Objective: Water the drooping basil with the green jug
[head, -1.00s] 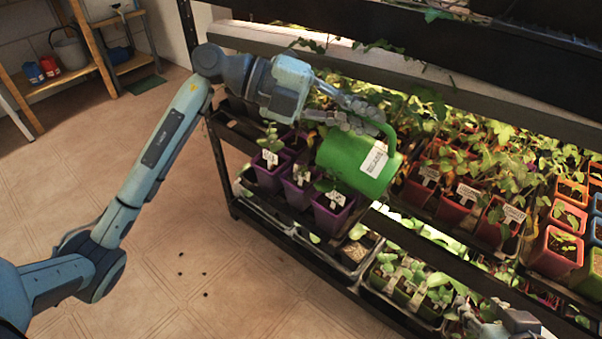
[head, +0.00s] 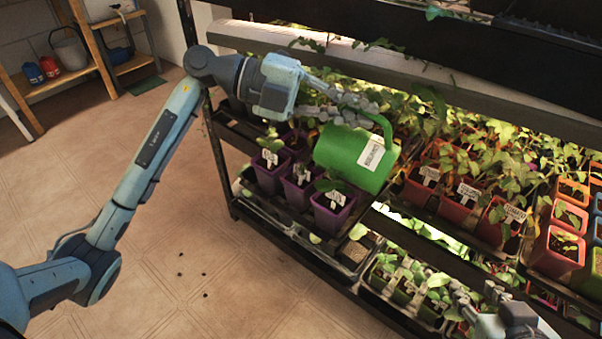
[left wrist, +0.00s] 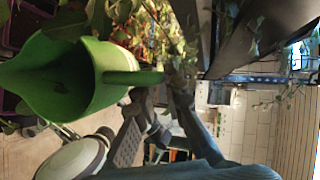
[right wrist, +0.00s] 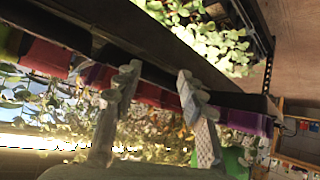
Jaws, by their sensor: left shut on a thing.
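My left gripper (head: 355,112) is shut on the handle of the green jug (head: 338,150), which has a white label. In the left wrist view the jug's open mouth and spout (left wrist: 60,75) show, with the handle at the fingers (left wrist: 145,105). Three purple pots with white tags stand at the shelf's front left: one (head: 268,180), a middle one (head: 299,193) and a right one (head: 331,218). I cannot tell which plant is the drooping basil. My right gripper (right wrist: 158,95) is open and empty.
The rack's upper shelf holds red pots (head: 458,207) and orange pots (head: 556,252) to the right. A lower shelf holds trays of seedlings (head: 405,285). A dark beam crosses above the plants. The tiled floor (head: 190,240) is mostly clear, with small dark specks.

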